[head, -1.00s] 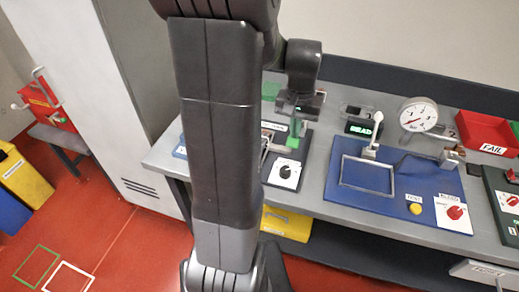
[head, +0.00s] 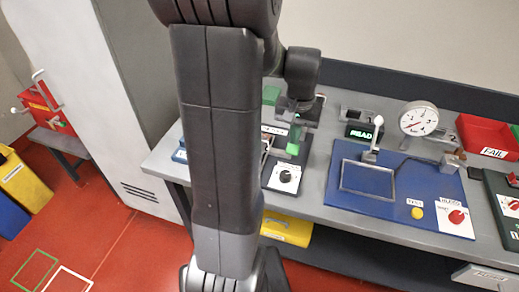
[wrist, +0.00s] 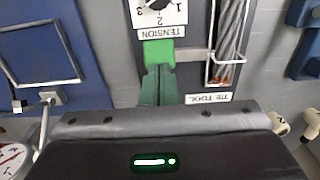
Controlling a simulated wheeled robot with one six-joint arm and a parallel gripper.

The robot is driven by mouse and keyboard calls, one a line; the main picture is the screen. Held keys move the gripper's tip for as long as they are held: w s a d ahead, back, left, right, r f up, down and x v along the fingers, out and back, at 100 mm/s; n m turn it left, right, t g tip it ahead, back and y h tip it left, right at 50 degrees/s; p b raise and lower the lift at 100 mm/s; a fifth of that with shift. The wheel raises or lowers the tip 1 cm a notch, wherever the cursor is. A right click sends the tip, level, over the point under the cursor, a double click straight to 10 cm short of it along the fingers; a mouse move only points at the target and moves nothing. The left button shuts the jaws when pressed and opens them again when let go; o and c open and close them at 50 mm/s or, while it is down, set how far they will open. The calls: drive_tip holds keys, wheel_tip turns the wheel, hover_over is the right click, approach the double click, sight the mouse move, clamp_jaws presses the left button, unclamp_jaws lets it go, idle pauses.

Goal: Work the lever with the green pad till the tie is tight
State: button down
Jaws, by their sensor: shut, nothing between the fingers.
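The green pad (wrist: 158,53) shows in the wrist view between the TENSION label and my fingers. It also shows in the head view (head: 293,148), above the dial. My gripper (wrist: 160,67) is shut and empty, its dark green fingertips right at the pad's edge; I cannot tell if they press on it. In the head view my gripper (head: 296,138) hangs over the tie tool's board. The tension dial (wrist: 157,4) is partly cut off at the top of the wrist view. A grey cable bundle (wrist: 231,35) lies in a wire frame beside the TIE TOOL label. The lever's arm is mostly hidden.
A blue board (head: 405,200) with a wire frame, yellow button and red knob lies right of the tool. My arm hides the bench's left part.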

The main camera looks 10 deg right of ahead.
wheel_tip(320, 180, up, 9)
drive_tip(key=p, duration=0.6)
drive_tip(key=shift+w+d+f+p, duration=0.15)
drive_tip(key=shift+w+d+p, duration=0.1)
drive_tip(key=shift+w+p, duration=0.1)
drive_tip(key=shift+f, duration=0.15)
drive_tip(key=shift+s+a+f+b, duration=0.1)
drive_tip(key=shift+s+f+b, duration=0.05)
drive_tip(key=shift+f+b, duration=1.3)
drive_tip(key=shift+s+a+f+b, duration=0.2)
drive_tip(key=shift+f+b, duration=0.85)
drive_tip(key=shift+f, duration=0.8)
drive_tip(key=shift+s+a+f+b, duration=0.1)
drive_tip(key=shift+s+f+b, duration=0.05)
drive_tip(key=shift+f+b, duration=1.3)
drive_tip(key=shift+d+f+p, duration=0.1)
drive_tip(key=shift+p, duration=0.2)
wheel_tip(320, 180, up, 10)
drive_tip(key=w+p, duration=0.1)
drive_tip(key=p, duration=0.7)
drive_tip(key=shift+d, duration=0.25)
drive_tip(key=shift+f, duration=0.15)
